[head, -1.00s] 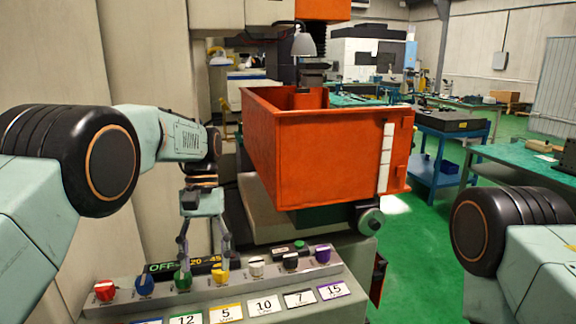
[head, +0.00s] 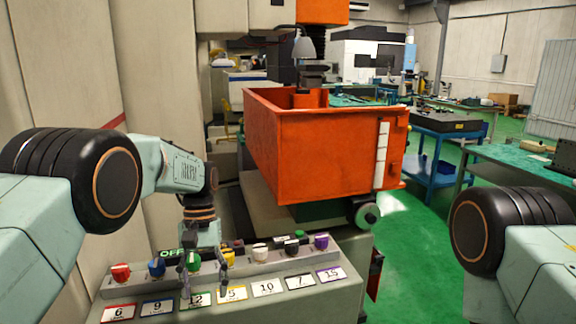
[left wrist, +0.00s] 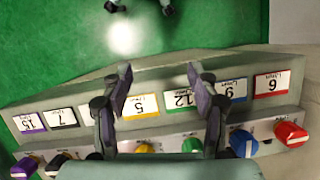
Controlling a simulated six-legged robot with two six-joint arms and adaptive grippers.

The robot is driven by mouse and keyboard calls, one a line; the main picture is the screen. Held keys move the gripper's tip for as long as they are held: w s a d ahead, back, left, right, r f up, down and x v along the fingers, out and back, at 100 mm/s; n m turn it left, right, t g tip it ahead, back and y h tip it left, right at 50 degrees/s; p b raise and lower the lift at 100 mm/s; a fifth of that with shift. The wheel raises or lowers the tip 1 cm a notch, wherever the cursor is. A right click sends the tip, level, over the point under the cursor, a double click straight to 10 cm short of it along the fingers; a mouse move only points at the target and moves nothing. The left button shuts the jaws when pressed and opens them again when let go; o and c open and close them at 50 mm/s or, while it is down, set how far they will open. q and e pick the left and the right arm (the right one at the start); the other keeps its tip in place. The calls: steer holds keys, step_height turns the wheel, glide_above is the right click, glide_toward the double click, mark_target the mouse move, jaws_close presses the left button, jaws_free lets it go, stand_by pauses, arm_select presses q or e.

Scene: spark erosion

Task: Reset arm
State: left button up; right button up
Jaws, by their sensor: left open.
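My left gripper (head: 206,290) is open and empty over the control panel (head: 310,306), pointing down. Its fingers come down in front of the green knob (head: 194,262) and yellow knob (head: 227,257), near labels 12 and 5. In the left wrist view the parted fingertips (left wrist: 159,72) lie above the panel's label strip, with nothing between them. I cannot tell whether they touch the panel. Red (head: 121,273), blue (head: 156,267), white (head: 260,252), black and purple (head: 321,241) knobs share the row. My right gripper is out of view.
An orange tank (head: 330,160) stands behind the panel. A blue cart (head: 440,155) and a green-topped table (head: 520,165) stand to the right. Green floor (head: 420,255) lies open right of the machine.

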arm_select(q)
steer(key=s+a+f+t, duration=0.1)
steer(key=s+a+f, duration=0.1)
steer(key=s+f, duration=0.75)
steer(key=s+a+f+t, duration=0.1)
steer(key=s+a+f, duration=0.1)
steer(key=s+f, duration=0.8)
steer(key=s+a+f+m+t, duration=0.1)
steer(key=s+f+t, duration=0.1)
steer(key=s, duration=1.6)
step_height(320, 180, down, 16)
steer(key=b, duration=1.5)
steer(key=shift+a+r, duration=0.15)
steer(key=shift+r, duration=0.1)
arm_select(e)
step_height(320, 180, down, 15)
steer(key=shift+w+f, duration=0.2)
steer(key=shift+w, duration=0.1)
arm_select(q)
steer(key=shift+r, duration=0.1)
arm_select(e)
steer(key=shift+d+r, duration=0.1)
arm_select(q)
steer(key=shift+w, duration=0.1)
